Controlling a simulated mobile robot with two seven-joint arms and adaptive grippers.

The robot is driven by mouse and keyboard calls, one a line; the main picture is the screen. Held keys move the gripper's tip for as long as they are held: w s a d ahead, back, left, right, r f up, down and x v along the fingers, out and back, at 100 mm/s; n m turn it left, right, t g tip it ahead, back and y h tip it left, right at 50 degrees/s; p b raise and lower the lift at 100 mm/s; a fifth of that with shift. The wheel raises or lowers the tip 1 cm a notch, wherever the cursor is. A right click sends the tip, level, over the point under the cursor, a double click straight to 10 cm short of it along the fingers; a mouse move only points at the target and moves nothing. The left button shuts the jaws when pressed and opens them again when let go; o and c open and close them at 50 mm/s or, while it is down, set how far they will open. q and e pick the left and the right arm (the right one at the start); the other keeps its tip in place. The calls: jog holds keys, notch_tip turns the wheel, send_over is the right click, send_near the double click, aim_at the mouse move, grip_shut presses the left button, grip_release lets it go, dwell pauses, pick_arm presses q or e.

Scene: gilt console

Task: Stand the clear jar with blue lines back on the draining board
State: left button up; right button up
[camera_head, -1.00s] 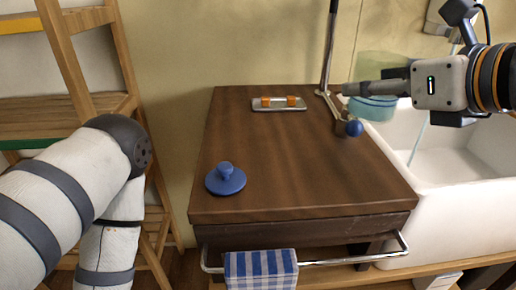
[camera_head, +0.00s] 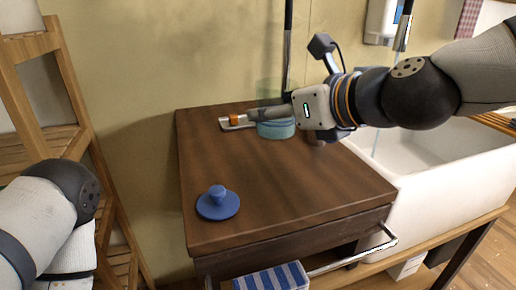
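The clear jar (camera_head: 276,130) shows at the tip of my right gripper, with a faint see-through upper part and a teal, blue-lined lower part. It looks roughly upright over the back of the dark brown draining board (camera_head: 285,185). I cannot tell whether its base touches the wood. My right gripper (camera_head: 262,114) reaches in from the right with its fingers across the jar, and it appears shut on it. The far finger is hidden. My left arm shows at the lower left, but its gripper is out of view.
A blue knobbed lid (camera_head: 217,205) lies near the board's front left. A metal pole (camera_head: 288,45) rises behind. The white sink (camera_head: 440,175) is at right. The board's middle is clear.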

jog(key=w+a+f, duration=0.1)
jog(key=f, duration=0.1)
jog(key=w+a+f+b, duration=0.1)
jog(key=f, duration=0.1)
jog(key=w+a+f, duration=0.1)
jog(key=w+f, duration=0.1)
jog(key=shift+f, duration=0.4)
notch_tip(320, 180, down, 3)
jog(key=shift+w+a+r+b, duration=0.1)
jog(key=shift+w+b, duration=0.05)
jog(key=shift+b, duration=0.3)
pick_arm(q)
jog(key=shift+g, duration=0.7)
jog(key=s+f, duration=0.3)
jog(key=shift+s+f, duration=0.1)
jog(key=shift+s, duration=0.1)
pick_arm(e)
jog(key=shift+f, duration=0.25)
jog(key=o, duration=1.5)
